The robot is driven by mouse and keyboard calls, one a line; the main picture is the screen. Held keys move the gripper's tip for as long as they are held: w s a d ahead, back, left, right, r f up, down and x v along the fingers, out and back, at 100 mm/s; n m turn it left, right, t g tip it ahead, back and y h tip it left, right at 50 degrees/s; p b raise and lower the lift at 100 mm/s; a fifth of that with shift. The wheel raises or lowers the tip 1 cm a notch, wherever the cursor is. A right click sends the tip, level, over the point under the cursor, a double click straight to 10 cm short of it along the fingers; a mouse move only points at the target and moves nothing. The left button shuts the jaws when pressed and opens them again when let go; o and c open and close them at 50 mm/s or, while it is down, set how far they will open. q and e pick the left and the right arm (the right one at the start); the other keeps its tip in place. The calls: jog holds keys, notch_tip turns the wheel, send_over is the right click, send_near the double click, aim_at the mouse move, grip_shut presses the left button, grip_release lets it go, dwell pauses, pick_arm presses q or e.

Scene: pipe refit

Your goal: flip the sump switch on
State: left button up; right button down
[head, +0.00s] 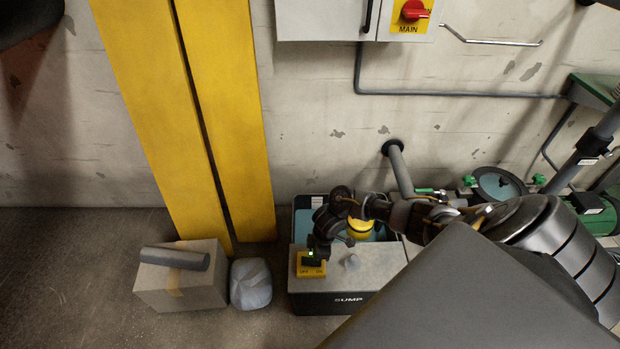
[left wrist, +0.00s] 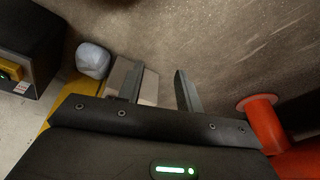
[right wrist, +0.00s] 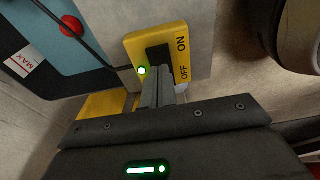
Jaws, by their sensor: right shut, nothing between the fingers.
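The sump switch is a yellow box (head: 308,271) on the front left corner of the sump's grey lid (head: 375,262). In the right wrist view the switch (right wrist: 135,47) shows a black rocker (right wrist: 157,55), ON and OFF lettering and a lit green lamp (right wrist: 142,71). My right gripper (right wrist: 160,82) is shut and empty. Its fingertips overlap the OFF end of the rocker; I cannot tell whether they touch it. The fingers hide part of the rocker, so its tilt is unclear. My left gripper (left wrist: 156,88) is open and empty, away from the switch.
A cardboard box (head: 180,290) with a dark cylinder (head: 175,258) on it and a grey sack (head: 251,284) stand left of the sump. A yellow column (head: 235,120) rises behind. An orange-red post (left wrist: 262,120) stands near my left gripper.

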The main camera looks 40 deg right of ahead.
jog(key=shift+r, duration=0.25)
jog(key=shift+r+p, duration=0.55)
jog(key=shift+p, duration=0.25)
jog(key=shift+r+p, duration=0.7)
jog(key=shift+p, duration=0.1)
jog(key=shift+r+p, duration=0.7)
jog(key=shift+p, duration=0.1)
pick_arm(q)
notch_tip(320, 180, down, 12)
jog(key=s+g, duration=0.1)
jog(key=s, duration=0.1)
jog(key=shift+a+f+p, duration=0.15)
jog(key=shift+a+p, duration=0.05)
jog(key=shift+p, duration=0.1)
pick_arm(e)
jog(key=shift+r, duration=0.25)
